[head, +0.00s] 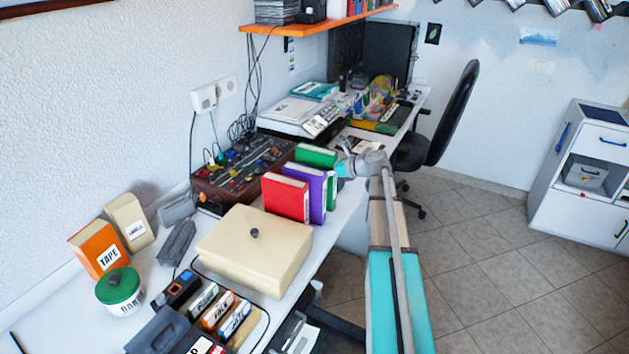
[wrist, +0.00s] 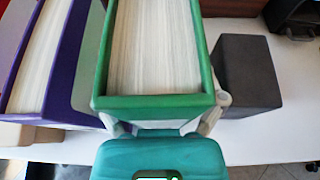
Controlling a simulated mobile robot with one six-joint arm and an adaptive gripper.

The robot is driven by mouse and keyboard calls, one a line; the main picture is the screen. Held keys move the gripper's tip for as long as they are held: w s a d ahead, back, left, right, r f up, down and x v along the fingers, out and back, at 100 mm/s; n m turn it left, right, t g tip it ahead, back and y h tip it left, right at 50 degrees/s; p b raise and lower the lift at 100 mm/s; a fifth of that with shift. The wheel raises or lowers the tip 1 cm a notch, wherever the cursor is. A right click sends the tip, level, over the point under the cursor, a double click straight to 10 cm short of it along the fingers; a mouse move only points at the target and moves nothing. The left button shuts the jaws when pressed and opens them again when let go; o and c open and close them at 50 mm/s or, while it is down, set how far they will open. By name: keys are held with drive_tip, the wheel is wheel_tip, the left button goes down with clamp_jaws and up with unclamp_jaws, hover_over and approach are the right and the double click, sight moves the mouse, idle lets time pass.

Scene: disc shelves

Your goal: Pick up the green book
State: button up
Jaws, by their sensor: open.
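A thick green book (head: 316,156) stands on the desk behind the other books in the head view. In the wrist view the green book (wrist: 155,101) fills the middle, pages facing up. My gripper (head: 345,168) is at its near end, on the right of it in the head view. In the wrist view my gripper's pale fingertips (wrist: 163,124) show at the two sides of the book's near end, jaws open. Contact cannot be told. Another green cover (head: 332,190) stands beside the purple book.
A purple book (head: 318,194) and red book (head: 285,198) stand close by; the purple book also shows at the left of the wrist view (wrist: 65,70). A dark block (wrist: 247,73) stands to the right there. A cream box (head: 250,250) and a control panel (head: 240,172) crowd the desk.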

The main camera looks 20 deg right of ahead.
idle(0.3)
clamp_jaws()
idle(0.3)
